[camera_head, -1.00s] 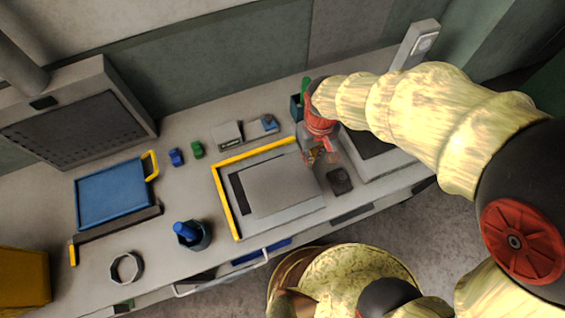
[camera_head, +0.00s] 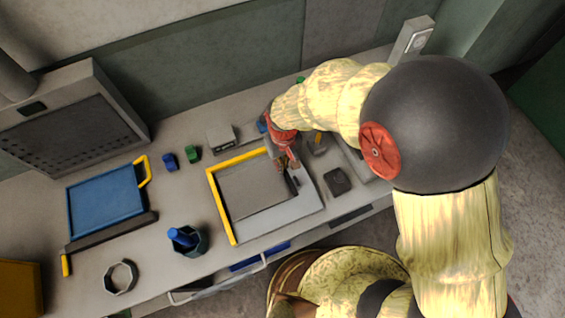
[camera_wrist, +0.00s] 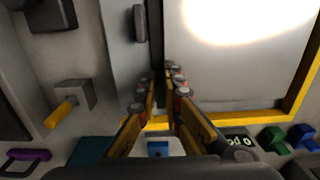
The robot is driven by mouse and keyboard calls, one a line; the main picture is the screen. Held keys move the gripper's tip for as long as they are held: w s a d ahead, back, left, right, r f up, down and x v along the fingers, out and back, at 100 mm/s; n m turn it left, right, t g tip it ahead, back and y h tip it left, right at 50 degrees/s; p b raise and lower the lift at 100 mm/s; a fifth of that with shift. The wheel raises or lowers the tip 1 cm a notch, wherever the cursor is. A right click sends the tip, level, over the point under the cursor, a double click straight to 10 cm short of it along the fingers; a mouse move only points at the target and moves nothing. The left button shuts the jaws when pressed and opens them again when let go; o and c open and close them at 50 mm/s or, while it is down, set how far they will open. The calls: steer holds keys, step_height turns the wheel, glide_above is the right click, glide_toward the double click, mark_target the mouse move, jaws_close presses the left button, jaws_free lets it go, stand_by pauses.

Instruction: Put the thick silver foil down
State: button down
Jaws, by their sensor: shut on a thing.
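The thick silver foil looks to be the flat grey sheet (camera_head: 250,192) inside the yellow corner frame (camera_head: 212,195) on the bench. It also shows in the wrist view (camera_wrist: 225,75), with a bright glare. My gripper (camera_head: 288,168) is shut on the sheet's right edge in the head view. In the wrist view the fingertips (camera_wrist: 163,75) nearly meet at that edge and hide the grip. The sheet lies close along the frame's back and left bars. I cannot tell whether it rests fully on the board beneath.
Right of the sheet, a pale board strip (camera_head: 298,207) carries a small dark bar (camera_head: 293,184). A dark block (camera_head: 337,180) sits further right. A blue board (camera_head: 105,200) and a cup (camera_head: 187,240) are left of the frame.

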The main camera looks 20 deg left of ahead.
steer(key=c, duration=2)
jaws_free()
steer(key=shift+o, duration=0.2)
steer(key=shift+r, duration=0.1)
step_height(320, 180, up, 12)
steer(key=p, duration=0.2)
steer(key=shift+d, duration=0.1)
